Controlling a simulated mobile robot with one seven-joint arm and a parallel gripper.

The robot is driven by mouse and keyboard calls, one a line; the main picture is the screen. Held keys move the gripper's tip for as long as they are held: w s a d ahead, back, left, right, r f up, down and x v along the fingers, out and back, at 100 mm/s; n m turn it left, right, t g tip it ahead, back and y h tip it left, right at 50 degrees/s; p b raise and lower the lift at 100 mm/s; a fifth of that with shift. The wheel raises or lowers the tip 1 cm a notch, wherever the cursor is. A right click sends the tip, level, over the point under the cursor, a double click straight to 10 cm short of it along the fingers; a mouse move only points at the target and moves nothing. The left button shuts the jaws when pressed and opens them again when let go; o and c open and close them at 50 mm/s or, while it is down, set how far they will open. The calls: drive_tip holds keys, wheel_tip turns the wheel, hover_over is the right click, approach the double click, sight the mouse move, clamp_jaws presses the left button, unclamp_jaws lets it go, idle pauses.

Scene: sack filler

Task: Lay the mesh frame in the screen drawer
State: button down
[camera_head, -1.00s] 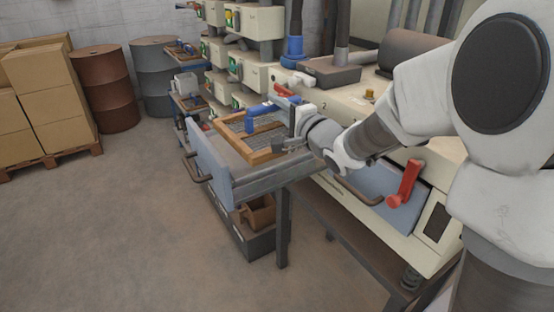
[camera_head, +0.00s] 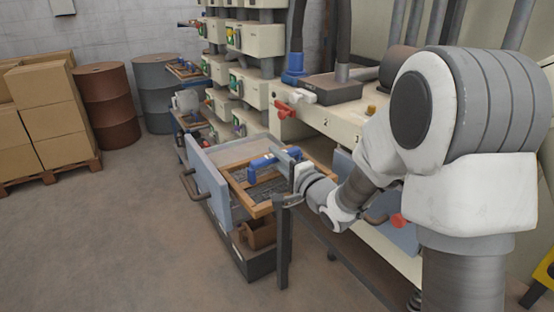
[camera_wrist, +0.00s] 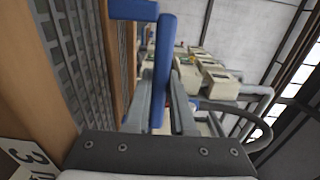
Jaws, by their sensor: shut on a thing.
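The mesh frame (camera_head: 237,188) is a wooden frame with grey mesh and a blue handle (camera_head: 262,160). My gripper (camera_head: 296,172) is shut on this handle. In the wrist view, the blue handle (camera_wrist: 163,75) runs between the grey fingers (camera_wrist: 160,112), with the frame's wood (camera_wrist: 35,85) and mesh on the left. The screen drawer (camera_head: 207,185) is pulled out, with a blue-grey front and a brown pull. The frame is over the near part of the drawer, slightly askew. The drawer's far part shows bare. I cannot tell whether the frame touches the drawer.
The cream machine body (camera_head: 330,125) stands behind and right of the drawer, with a red lever (camera_head: 287,110) on it. Drums (camera_head: 107,105) and cardboard boxes (camera_head: 45,115) stand at the far left. The floor (camera_head: 100,240) in front is clear.

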drive_tip(key=shift+f, duration=0.15)
drive_tip(key=c, duration=1.2)
unclamp_jaws()
drive_tip(key=shift+f, duration=0.1)
drive_tip(key=o, duration=0.4)
drive_tip(key=shift+o, duration=0.2)
drive_tip(key=shift+r, duration=0.2)
